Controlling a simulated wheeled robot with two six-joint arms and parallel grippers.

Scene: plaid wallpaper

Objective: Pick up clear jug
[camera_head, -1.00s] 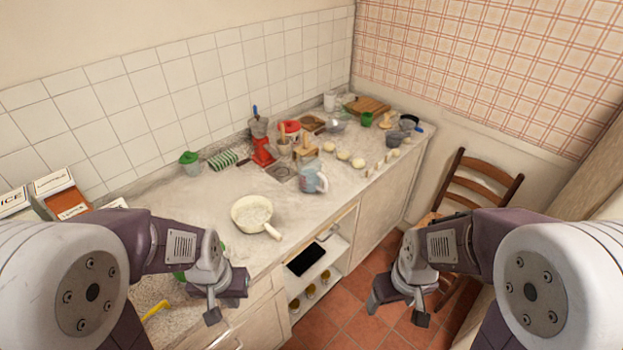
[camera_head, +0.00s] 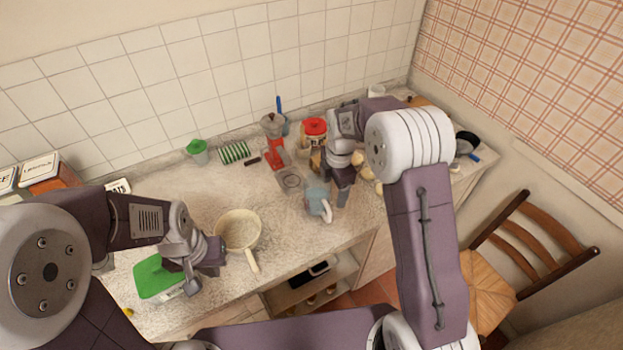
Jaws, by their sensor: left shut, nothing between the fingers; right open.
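The clear jug (camera_head: 316,199), bluish with a pale handle, stands upright on the counter right of the cream pan. My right gripper (camera_head: 339,187) is open, pointing down just right of and behind the jug. I cannot tell whether it touches the jug. My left gripper (camera_head: 195,277) is shut and empty over the front left of the counter, far from the jug, beside a green board (camera_head: 156,279).
A cream pan (camera_head: 239,229) lies left of the jug, its handle toward the front edge. A red moka pot (camera_head: 273,140) and a red-lidded jar (camera_head: 315,130) stand behind. My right arm hides part of the counter's right side. A wooden chair (camera_head: 520,245) stands at right.

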